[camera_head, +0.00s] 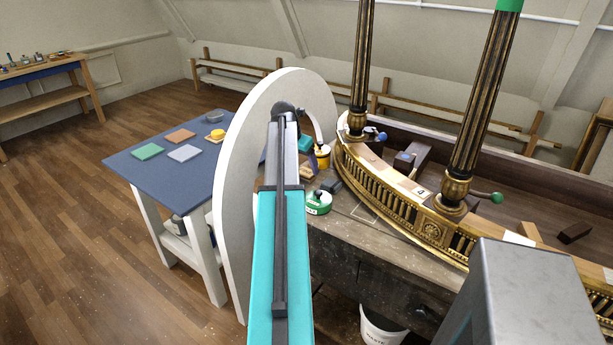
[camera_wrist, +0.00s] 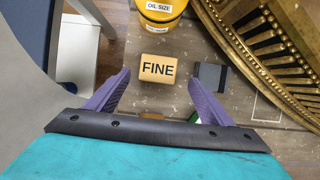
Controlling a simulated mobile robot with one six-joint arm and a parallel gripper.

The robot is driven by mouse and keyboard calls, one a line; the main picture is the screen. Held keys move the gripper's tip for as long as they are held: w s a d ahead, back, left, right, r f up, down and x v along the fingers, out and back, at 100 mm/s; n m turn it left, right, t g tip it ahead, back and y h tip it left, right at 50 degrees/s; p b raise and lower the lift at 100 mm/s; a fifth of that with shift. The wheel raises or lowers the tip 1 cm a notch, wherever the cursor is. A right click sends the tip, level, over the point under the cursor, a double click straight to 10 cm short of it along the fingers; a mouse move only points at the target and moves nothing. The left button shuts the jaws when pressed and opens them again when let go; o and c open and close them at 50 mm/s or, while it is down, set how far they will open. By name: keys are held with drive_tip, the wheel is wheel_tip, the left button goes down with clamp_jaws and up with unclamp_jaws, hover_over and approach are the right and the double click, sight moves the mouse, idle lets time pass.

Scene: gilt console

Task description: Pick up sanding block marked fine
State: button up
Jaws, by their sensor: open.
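The sanding block marked FINE (camera_wrist: 158,69) is a small tan block lying on the worn bench top, its label facing up in the wrist view. My gripper (camera_wrist: 160,82) has two purple fingers spread wide and empty. In the wrist view the block appears between and just beyond the fingertips, with a gap on each side. I cannot tell how far above the block the fingers are. In the head view my arm covers much of this area; a small brown block (camera_head: 306,173) shows beside it, its label not readable.
A yellow pot labelled OIL SIZE (camera_wrist: 160,10) stands just beyond the block. A dark grey block (camera_wrist: 211,76) lies to its right. The gilt console (camera_wrist: 270,40) curves along the right. A green round item (camera_head: 318,203) is nearby. A blue-topped table (camera_head: 150,175) stands left.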

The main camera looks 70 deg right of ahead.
sight(305, 172)
drive_tip(key=shift+p+x, duration=0.5)
drive_tip(key=shift+x, duration=0.4)
drive_tip(key=shift+p+x, duration=0.4)
drive_tip(key=shift+x, duration=1.3)
drive_tip(key=shift+w+d, duration=0.15)
drive_tip(key=shift+w, duration=0.05)
drive_tip(key=c, duration=1.2)
drive_tip(key=shift+r, duration=0.15)
drive_tip(key=shift+r+b, duration=1.1)
drive_tip(key=shift+r, duration=3.8)
